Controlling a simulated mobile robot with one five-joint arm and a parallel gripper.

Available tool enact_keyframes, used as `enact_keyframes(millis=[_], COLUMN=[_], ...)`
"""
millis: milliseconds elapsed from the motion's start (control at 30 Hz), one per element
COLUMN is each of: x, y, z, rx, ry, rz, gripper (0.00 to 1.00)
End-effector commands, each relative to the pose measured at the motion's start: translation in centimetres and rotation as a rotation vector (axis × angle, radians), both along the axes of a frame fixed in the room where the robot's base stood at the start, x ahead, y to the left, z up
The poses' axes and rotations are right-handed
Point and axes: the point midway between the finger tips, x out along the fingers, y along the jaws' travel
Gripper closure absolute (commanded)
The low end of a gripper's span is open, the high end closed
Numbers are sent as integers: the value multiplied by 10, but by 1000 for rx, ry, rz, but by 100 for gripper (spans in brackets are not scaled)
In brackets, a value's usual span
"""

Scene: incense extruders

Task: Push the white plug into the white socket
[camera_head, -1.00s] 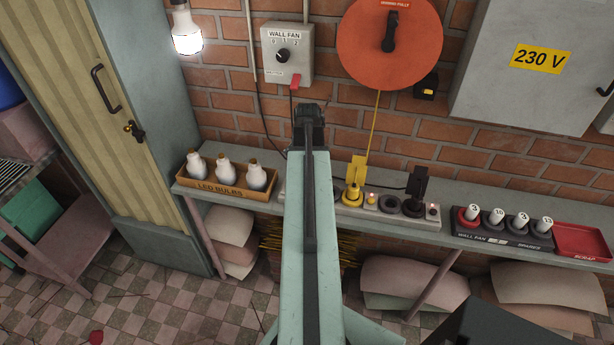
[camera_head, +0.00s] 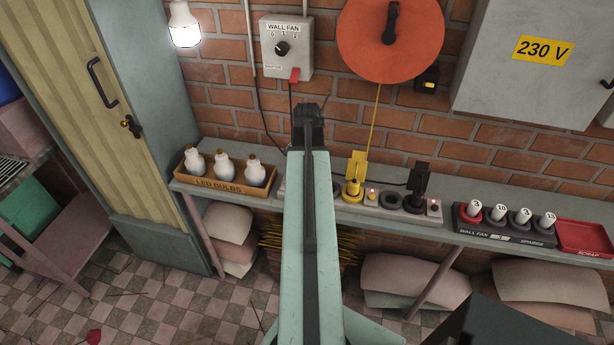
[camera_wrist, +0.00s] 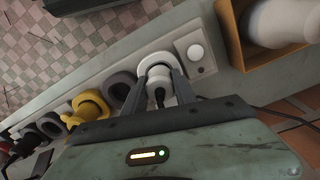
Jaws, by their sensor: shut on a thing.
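The white socket (camera_wrist: 153,60) is on the grey strip in the wrist view, with its pale round rim showing beyond my fingertips. My gripper (camera_wrist: 160,84) is shut on the white plug (camera_wrist: 158,76), which lies between the fingers, over the socket. I cannot tell whether the plug is touching the socket or how deep it sits. In the head view my gripper (camera_head: 308,112) is seen from behind, and my arm hides the plug and the white socket.
A yellow plug (camera_head: 352,188) and a black plug (camera_head: 416,188) stand on the strip to the right. A box of LED bulbs (camera_head: 226,186) is to the left. A fuse tray (camera_head: 500,236) and a red scrap tray (camera_head: 584,238) are further right on the shelf.

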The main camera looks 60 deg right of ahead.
Motion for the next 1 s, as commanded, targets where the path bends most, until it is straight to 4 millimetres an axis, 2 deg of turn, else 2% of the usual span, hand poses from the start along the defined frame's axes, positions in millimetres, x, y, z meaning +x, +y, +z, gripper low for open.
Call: enact_keyframes(millis=[300,333,400,767,867,1000], x=[0,0,0,0,0,0], y=[0,0,0,0,0,0], z=[-8,-6,-6,-4,5,27], rx=[0,0,0,0,0,0], ry=[0,0,0,0,0,0], rz=[0,1,1,1,1,1], gripper=[100,59,42,42,42,42])
